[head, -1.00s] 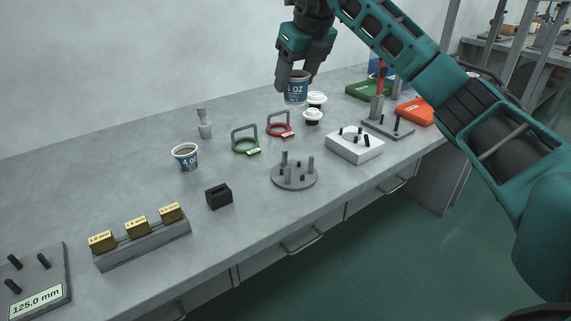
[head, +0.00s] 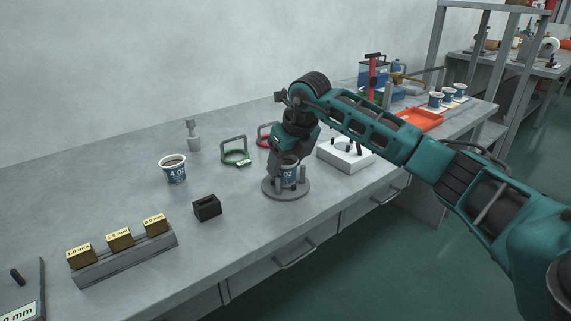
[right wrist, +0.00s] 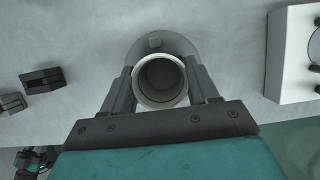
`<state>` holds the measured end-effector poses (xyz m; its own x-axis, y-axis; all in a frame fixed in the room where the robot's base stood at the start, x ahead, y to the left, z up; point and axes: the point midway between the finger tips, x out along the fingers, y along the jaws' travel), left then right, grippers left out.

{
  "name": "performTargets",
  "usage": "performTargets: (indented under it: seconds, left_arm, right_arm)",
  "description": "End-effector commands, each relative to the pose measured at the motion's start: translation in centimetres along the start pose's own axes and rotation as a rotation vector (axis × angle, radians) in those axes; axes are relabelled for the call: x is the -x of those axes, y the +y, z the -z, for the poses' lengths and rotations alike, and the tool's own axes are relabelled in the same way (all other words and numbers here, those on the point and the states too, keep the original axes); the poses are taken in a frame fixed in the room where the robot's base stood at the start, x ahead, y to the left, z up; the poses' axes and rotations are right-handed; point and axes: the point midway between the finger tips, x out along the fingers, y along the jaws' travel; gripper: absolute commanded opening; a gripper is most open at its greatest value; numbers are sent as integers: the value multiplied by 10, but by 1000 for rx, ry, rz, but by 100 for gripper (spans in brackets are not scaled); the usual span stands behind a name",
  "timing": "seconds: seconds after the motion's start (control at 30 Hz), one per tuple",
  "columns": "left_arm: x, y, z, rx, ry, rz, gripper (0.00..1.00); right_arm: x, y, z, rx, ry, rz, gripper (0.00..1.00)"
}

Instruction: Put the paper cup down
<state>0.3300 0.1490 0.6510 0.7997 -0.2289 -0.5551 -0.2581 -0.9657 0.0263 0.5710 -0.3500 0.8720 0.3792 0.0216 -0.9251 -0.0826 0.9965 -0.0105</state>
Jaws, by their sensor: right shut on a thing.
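My right gripper (head: 284,172) is shut on a white and blue paper cup (head: 289,176) marked "OZ". The cup is upright at the round grey pegged stand (head: 272,193), within its pegs. I cannot tell whether its base touches the stand. In the right wrist view the open mouth of the cup (right wrist: 161,80) sits between the two fingers (right wrist: 163,90), with the stand's edge (right wrist: 140,48) beyond it. Another 4 OZ paper cup (head: 173,171) stands upright on the bench to the left.
A black slotted block (head: 207,208) and a grey rack (head: 125,260) with brass gauge blocks lie left on the bench (head: 110,180). Several cups (head: 447,95) stand far right.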

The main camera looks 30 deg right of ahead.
Motion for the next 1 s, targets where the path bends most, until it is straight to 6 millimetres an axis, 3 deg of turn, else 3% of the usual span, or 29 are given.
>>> performTargets:
  seconds: [0.37, 0.4, 0.63, 1.0]
  left_arm:
    - [-1, 0, -2, 3, 1, 0, 43]
    - [-2, 1, -2, 4, 1, 0, 43]
    - [-2, 2, -1, 12, 2, 0, 43]
    - [0, 2, 1, 12, 1, 0, 43]
  right_arm:
    - [-6, 0, 2, 0, -1, -1, 31]
    - [-6, 0, 2, 0, -1, 0, 60]
    - [-5, 0, 2, 0, -1, 0, 82]
    - [2, 0, 0, 0, -3, 0, 85]
